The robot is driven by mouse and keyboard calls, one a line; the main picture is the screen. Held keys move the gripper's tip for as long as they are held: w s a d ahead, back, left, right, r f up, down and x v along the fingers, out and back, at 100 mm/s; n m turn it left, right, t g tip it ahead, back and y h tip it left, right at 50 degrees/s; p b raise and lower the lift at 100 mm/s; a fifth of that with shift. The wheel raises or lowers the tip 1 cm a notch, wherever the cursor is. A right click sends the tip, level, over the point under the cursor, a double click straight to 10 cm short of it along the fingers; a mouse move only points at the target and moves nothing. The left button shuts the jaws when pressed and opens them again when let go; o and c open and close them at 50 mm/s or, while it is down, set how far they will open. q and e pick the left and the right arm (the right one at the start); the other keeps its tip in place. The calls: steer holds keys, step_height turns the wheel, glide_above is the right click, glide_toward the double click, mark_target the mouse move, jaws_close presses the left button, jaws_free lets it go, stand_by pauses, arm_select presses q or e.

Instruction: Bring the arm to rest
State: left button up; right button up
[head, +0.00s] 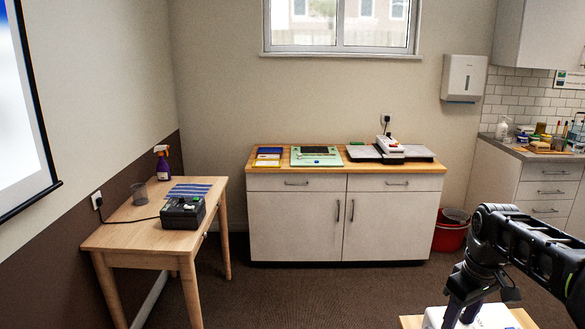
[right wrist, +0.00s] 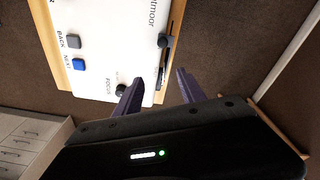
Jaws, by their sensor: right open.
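My right gripper (head: 462,314) is at the lower right of the head view, its dark fingers pointing down at a white device (head: 492,318). In the right wrist view the right gripper (right wrist: 160,78) has its two fingers apart, with nothing visible held between them. My left gripper is not in view.
The white device stands on a small wooden table (head: 411,321). A wooden desk (head: 128,235) with a black box (head: 183,212) is at the left. A white cabinet (head: 298,215) is at the back, a red bucket (head: 449,238) beside it. Carpet (head: 330,295) is clear between.

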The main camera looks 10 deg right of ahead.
steer(key=w+a+f+m+t+y, duration=0.15)
steer(key=w+a+f+t, duration=0.25)
steer(key=w+a+f, duration=0.5)
steer(key=s+a+f+m+y, duration=0.1)
steer(key=s+a+f, duration=0.1)
steer(key=a+f, duration=0.45)
steer(key=s+a+f+m, duration=0.2)
steer(key=s+a+f, duration=0.1)
steer(key=f, duration=0.6)
steer(key=s+a+f+g, duration=0.1)
steer(key=s+a+f, duration=0.4)
steer(key=s, duration=0.3)
steer(key=s+a+f+g+y, duration=0.1)
steer(key=s+a+f, duration=0.3)
steer(key=s, duration=0.5)
steer(key=s+a+f+g+y, duration=0.1)
steer(key=s+a+f+g, duration=0.1)
steer(key=s+a+f, duration=0.3)
steer(key=s+f, duration=0.1)
steer(key=s, duration=0.3)
steer(key=shift+a+g, duration=0.3)
steer(key=shift+m, duration=0.25)
